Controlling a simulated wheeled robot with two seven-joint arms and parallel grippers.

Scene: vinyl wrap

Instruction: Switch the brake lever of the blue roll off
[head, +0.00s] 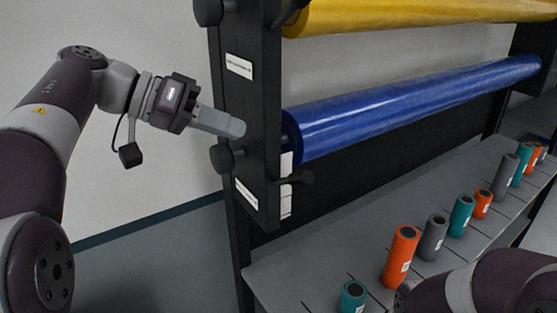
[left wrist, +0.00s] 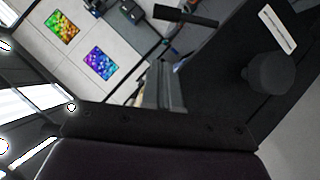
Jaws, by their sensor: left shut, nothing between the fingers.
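The blue roll (head: 420,105) lies across the dark rack, its near end at the dark upright post (head: 255,90). A black lever (head: 295,178) sticks out to the right of the post just below the roll's near end. A round black knob (head: 222,158) is on the post's left side. My left gripper (head: 240,128) is shut and empty, its tips beside the post just above the knob. In the left wrist view the shut fingers (left wrist: 166,88) point towards a black bar (left wrist: 186,15), with a knob (left wrist: 270,73) to the right. Which part is the brake is unclear.
A yellow roll (head: 420,12) hangs above the blue one. A grey shelf (head: 285,275) at lower right holds several orange, grey and teal small rolls. My right arm covers the lower right corner. Free space lies left of the post.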

